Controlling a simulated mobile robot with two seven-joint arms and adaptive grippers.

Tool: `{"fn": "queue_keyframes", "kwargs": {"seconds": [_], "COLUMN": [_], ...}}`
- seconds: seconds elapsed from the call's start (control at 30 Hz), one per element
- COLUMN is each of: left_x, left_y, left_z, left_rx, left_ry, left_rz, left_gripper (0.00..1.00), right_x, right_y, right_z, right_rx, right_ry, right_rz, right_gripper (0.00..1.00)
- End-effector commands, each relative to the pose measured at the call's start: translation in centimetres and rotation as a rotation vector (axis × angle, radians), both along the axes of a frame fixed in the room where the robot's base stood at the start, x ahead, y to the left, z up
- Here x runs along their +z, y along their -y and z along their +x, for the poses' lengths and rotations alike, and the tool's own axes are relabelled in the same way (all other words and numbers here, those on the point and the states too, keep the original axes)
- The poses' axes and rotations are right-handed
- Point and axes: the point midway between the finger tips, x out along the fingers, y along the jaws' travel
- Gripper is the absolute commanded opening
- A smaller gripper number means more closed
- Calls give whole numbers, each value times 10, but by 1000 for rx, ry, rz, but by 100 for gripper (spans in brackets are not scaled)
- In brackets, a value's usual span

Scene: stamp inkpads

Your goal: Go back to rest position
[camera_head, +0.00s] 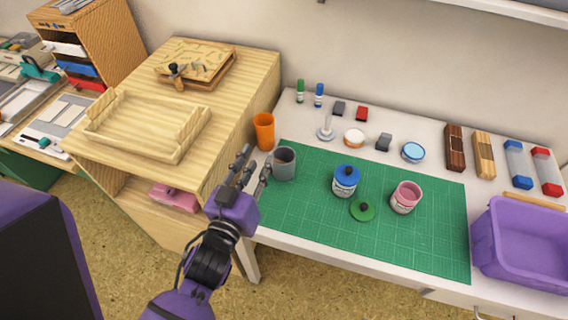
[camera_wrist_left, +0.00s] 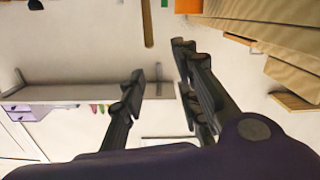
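My left gripper (camera_head: 256,158) is raised in the middle of the head view, at the left end of the white table. Its dark fingers stand apart with nothing between them. The left wrist view also shows the two fingers of the gripper (camera_wrist_left: 160,62) spread and empty. In the head view the fingers appear beside a grey cup (camera_head: 285,163); whether they touch it cannot be told. My right gripper is in neither view.
A green mat (camera_head: 400,245) holds a blue-lidded jar (camera_head: 345,182), a pink jar (camera_head: 405,198) and a green lid (camera_head: 362,210). An orange cup (camera_head: 264,132) stands behind the grey cup. A wooden cabinet (camera_head: 235,70) is left, a purple bin (camera_head: 525,240) right.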

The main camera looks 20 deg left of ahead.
Motion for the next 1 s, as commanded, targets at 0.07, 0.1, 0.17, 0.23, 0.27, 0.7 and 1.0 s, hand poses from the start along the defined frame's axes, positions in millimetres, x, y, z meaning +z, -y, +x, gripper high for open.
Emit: {"fn": "queue_keyframes", "kwargs": {"seconds": [0.07, 0.1, 0.17, 0.23, 0.27, 0.7, 1.0], "left_x": [0, 0, 0, 0, 0, -105, -207], "left_y": [0, 0, 0, 0, 0, -15, -20], "left_z": [0, 0, 0, 0, 0, -73, -196], "left_rx": [0, 0, 0, 0, 0, 8, -54], "left_ry": [0, 0, 0, 0, 0, -315, -674], "left_rz": [0, 0, 0, 0, 0, 96, 187], "left_gripper": [30, 30, 30, 30, 30, 30, 30], "right_x": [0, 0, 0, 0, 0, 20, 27], "right_y": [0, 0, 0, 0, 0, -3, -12], "right_z": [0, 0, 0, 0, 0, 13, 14], "right_rx": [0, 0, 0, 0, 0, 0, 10], "right_ry": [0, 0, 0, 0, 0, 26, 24], "right_rz": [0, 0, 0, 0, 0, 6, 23], "right_gripper": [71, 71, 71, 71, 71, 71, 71]}}
